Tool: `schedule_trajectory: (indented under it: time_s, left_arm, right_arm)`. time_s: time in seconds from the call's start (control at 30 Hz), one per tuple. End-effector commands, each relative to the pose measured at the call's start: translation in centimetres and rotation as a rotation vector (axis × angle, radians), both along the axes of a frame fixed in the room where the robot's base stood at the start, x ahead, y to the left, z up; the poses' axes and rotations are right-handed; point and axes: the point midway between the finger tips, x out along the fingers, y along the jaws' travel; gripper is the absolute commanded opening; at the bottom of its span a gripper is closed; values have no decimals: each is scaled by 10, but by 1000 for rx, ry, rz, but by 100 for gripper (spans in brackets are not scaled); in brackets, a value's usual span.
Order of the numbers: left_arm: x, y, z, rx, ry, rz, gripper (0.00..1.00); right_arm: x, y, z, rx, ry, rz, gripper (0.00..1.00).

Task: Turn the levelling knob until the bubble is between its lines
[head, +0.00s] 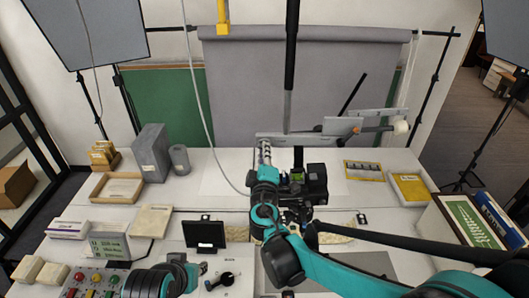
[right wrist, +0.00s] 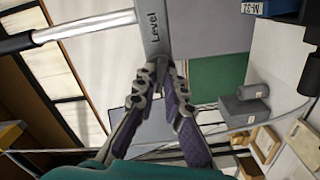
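My right gripper (head: 264,152) is at the left end of a horizontal grey bar (head: 305,139), above the middle of the table. In the right wrist view its two fingers (right wrist: 165,68) come close together at the end of a grey plate marked "Level" (right wrist: 154,35). I cannot make out the levelling knob; the fingers may hide it, and I cannot tell whether they grip anything. A black device (head: 315,185) with a small green patch (head: 297,177) stands just right of my right wrist. No bubble or lines can be made out. My left gripper is not in view; part of my left arm shows at the bottom left.
A grey box (head: 151,152), a grey cylinder (head: 180,159) and a wooden tray (head: 117,187) stand at the left. A small black screen (head: 204,234) and a button panel (head: 95,285) are in front. A yellow tray (head: 410,188) lies at the right. A black pole (head: 291,60) rises above the bar.

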Motion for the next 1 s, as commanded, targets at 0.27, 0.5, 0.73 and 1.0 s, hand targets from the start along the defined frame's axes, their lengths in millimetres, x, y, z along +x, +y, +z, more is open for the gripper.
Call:
schedule_trajectory:
  time_s: [0.27, 0.5, 0.73, 1.0]
  left_arm:
    - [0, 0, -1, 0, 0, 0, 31]
    - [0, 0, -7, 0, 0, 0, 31]
    - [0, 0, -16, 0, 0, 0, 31]
    - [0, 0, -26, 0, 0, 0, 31]
  right_arm:
    - [-1, 0, -1, 11, 1, 0, 0]
    - [-1, 0, -2, 96, 1, 0, 0]
    - [-1, 0, -3, 268, 1, 0, 0]
    - [-1, 0, -3, 493, 1, 0, 0]
